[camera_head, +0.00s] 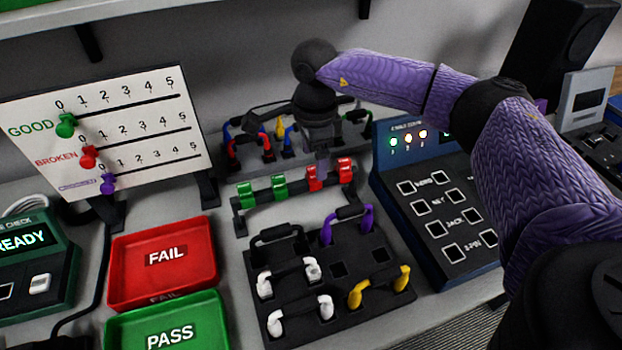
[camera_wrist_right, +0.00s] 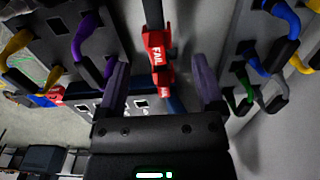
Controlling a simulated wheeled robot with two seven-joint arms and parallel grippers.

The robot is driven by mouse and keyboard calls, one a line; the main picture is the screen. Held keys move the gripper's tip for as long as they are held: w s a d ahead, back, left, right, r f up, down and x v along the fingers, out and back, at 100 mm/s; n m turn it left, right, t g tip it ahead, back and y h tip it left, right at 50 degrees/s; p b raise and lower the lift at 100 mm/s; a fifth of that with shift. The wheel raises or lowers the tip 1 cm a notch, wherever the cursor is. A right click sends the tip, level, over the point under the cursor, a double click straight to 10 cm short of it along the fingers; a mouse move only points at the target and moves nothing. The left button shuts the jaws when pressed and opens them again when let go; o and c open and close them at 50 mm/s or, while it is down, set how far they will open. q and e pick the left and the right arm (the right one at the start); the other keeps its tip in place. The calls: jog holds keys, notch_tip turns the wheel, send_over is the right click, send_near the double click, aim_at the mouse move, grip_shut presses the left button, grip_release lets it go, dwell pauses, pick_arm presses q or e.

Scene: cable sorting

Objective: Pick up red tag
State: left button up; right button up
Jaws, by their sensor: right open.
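Two red tags hang on the black bar of a low rack, the left one (camera_head: 316,179) and the right one (camera_head: 345,170). My right gripper (camera_head: 322,160) is directly over the left red tag and partly hides it. In the right wrist view, a red tag (camera_wrist_right: 157,48) marked FAIL lies ahead, between the lines of the two spread fingers (camera_wrist_right: 160,78). The gripper is open and holds nothing; I cannot tell whether a finger touches a tag. My left gripper is not in view.
Two green tags (camera_head: 278,188) share the bar. A black cable tray (camera_head: 338,270) stands in front, more cables stand behind. A red FAIL tray (camera_head: 163,292) and green PASS tray (camera_head: 200,333) lie left. A tester box (camera_head: 448,252) stands close on the right.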

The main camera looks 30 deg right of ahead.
aim_at(313, 177)
notch_tip(313, 177, down, 5)
jog(key=shift+s+r+b, duration=0.1)
jog(key=shift+b, duration=0.4)
grip_shut()
